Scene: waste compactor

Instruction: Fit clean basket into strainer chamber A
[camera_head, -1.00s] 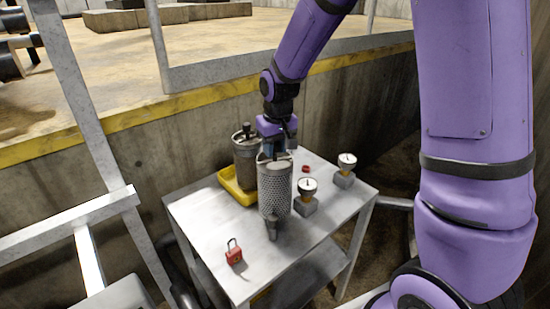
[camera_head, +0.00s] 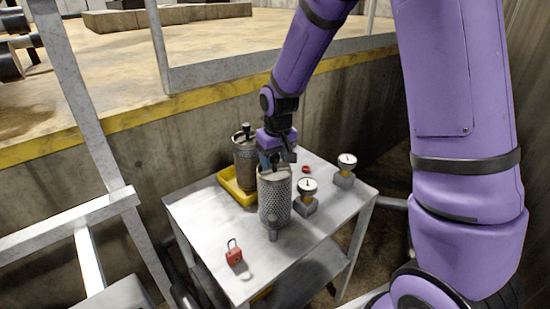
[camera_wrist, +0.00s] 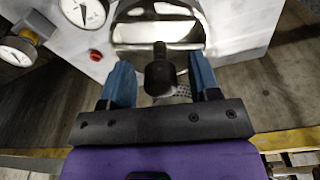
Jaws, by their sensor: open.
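A grey perforated basket (camera_head: 274,200) stands upright near the middle of the metal table, with a narrow fitting at its foot. Shiny curved metal lies beyond the knob. A second, darker strainer basket (camera_head: 245,165) with a black top knob stands in a yellow tray (camera_head: 229,186) behind and to the left. I cannot tell which part is chamber A.
Two dial gauges (camera_head: 307,187) (camera_head: 346,161) stand on the right of the table (camera_head: 205,232), near a small red item (camera_head: 305,169). A red padlock (camera_head: 233,256) and a pale disc (camera_head: 246,276) lie at the front left. A concrete wall rises behind.

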